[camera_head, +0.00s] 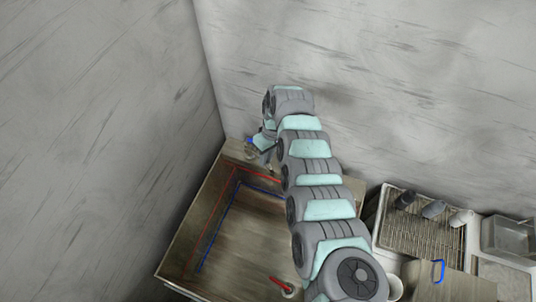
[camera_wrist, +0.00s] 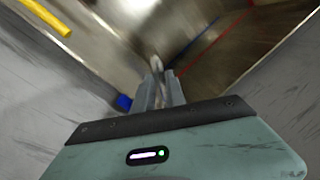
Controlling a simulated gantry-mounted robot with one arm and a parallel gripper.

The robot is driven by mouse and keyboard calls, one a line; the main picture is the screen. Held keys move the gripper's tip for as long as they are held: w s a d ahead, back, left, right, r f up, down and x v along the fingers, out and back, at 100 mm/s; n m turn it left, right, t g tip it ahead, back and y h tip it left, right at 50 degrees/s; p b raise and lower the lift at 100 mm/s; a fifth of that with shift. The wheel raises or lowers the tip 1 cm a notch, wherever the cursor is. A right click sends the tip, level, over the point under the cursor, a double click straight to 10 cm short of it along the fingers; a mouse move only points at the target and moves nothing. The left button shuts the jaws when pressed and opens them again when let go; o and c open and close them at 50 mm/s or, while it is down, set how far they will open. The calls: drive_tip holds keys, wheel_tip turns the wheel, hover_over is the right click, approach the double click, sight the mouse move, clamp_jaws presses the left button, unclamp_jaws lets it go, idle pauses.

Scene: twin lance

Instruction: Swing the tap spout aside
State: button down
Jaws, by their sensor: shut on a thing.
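My gripper (camera_head: 266,154) is low near the wall corner in the head view, at the end of my bent arm. In the wrist view, my gripper (camera_wrist: 160,88) has its two grey fingers close together on a small pale metal piece (camera_wrist: 156,65), which looks like part of the tap spout. Most of that piece is hidden by the fingers. The rest of the tap cannot be made out clearly in either view. A small blue part (camera_wrist: 124,102) sits just left of the fingers, apart from them.
A drying rack (camera_head: 418,228) with cups stands right. Walls close in behind and left. A yellow bar (camera_wrist: 48,16) shows at upper left.

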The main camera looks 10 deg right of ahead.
idle(0.3)
drive_tip(key=c, duration=1.4)
unclamp_jaws()
drive_tip(key=shift+o, duration=0.2)
drive_tip(key=shift+d, duration=0.1)
